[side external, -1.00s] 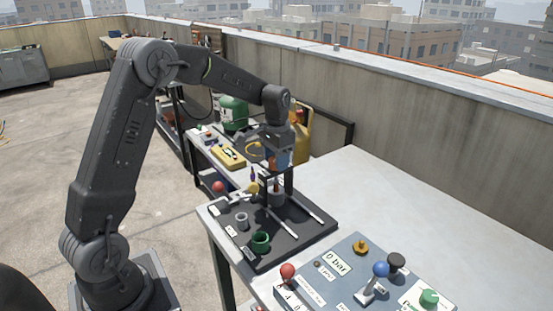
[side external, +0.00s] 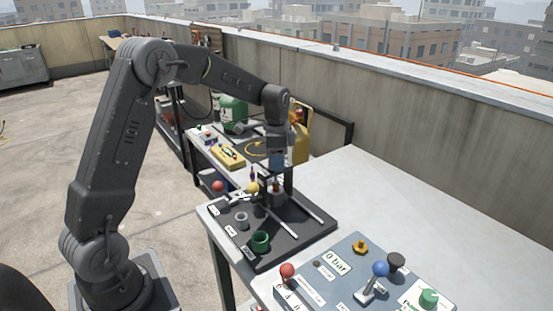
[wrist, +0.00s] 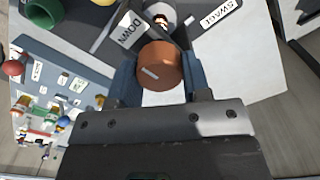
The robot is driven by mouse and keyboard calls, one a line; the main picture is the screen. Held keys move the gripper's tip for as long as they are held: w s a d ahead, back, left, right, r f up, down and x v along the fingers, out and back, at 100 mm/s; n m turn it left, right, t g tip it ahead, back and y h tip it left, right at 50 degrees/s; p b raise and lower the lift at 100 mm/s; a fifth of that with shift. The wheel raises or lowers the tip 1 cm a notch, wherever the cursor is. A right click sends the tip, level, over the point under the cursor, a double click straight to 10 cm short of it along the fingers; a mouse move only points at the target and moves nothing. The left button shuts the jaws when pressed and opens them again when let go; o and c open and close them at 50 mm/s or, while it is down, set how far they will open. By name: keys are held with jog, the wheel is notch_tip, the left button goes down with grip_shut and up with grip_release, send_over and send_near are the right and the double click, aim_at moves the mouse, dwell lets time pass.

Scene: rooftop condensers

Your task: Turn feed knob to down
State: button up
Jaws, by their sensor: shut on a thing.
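A round copper-orange knob (wrist: 163,70) with a short white mark on its face sits between the two fingers of my gripper (wrist: 157,78) in the wrist view. The fingers are shut on its sides. A white label reading DOWN (wrist: 130,31) lies just up-left of the knob. In the side external view my gripper (side external: 277,184) points straight down at the far part of the black tray (side external: 302,237), over a small grey cylindrical part (side external: 277,198). The fingers partly hide the knob there.
A green cup (side external: 260,241) and a grey ring (side external: 242,220) stand on the tray. A panel (side external: 340,272) with a blue-topped lever (side external: 380,269) and several knobs is nearer. The table's right side is clear.

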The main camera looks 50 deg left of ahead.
dwell(0.3)
jog(key=o, duration=0.9)
notch_tip(320, 180, up, 14)
jog(key=shift+f, duration=0.1)
dwell(0.3)
